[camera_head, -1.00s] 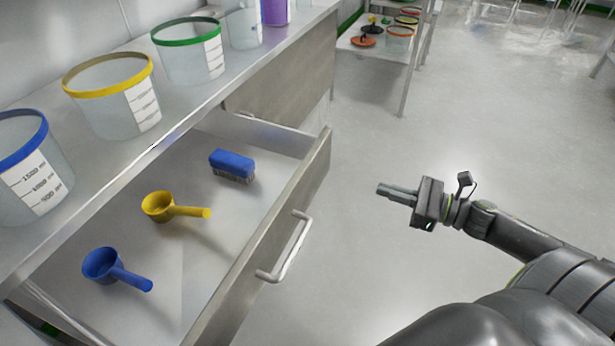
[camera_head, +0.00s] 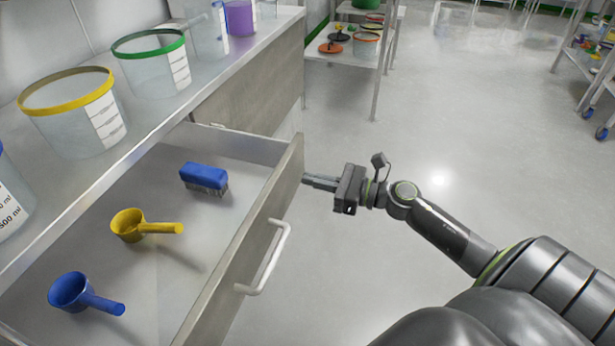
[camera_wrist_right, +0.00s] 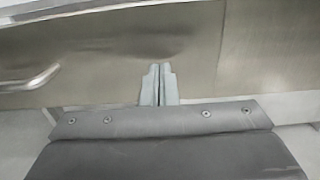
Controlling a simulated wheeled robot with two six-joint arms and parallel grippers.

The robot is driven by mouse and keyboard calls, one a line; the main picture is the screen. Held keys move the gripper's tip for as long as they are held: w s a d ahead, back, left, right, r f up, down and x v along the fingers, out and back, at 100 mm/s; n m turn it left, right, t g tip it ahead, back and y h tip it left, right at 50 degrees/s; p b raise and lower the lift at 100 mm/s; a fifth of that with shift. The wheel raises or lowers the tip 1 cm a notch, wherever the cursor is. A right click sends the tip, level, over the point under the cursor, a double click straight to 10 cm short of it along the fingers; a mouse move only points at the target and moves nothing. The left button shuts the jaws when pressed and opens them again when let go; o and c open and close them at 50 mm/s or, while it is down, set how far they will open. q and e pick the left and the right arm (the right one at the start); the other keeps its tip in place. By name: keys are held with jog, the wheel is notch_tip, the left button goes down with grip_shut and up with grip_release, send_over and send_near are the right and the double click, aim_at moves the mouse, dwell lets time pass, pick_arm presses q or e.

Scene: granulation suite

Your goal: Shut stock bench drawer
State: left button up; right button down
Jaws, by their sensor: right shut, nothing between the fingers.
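The stock bench drawer (camera_head: 225,262) is pulled well out from the bench (camera_head: 240,85). Its bar handle (camera_head: 266,262) is on the front panel, which faces right. Inside lie a blue brush (camera_head: 204,176), a yellow scoop (camera_head: 140,227) and a blue scoop (camera_head: 84,294). My right gripper (camera_head: 305,181) is shut and empty, its tips at or very near the front panel's far end, beyond the handle. In the right wrist view the shut fingers (camera_wrist_right: 158,84) point at the metal panel, with the handle (camera_wrist_right: 30,80) to the left. Contact cannot be told. My left gripper is out of view.
On the bench top stand clear tubs with a yellow rim (camera_head: 72,118) and a green rim (camera_head: 150,65), and a purple container (camera_head: 240,18). A shelf trolley (camera_head: 345,60) stands behind. The floor (camera_head: 450,130) to the right is clear.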

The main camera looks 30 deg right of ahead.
jog(key=shift+w+a, duration=0.4)
jog(key=shift+w, duration=0.15)
jog(key=shift+w+a, duration=0.15)
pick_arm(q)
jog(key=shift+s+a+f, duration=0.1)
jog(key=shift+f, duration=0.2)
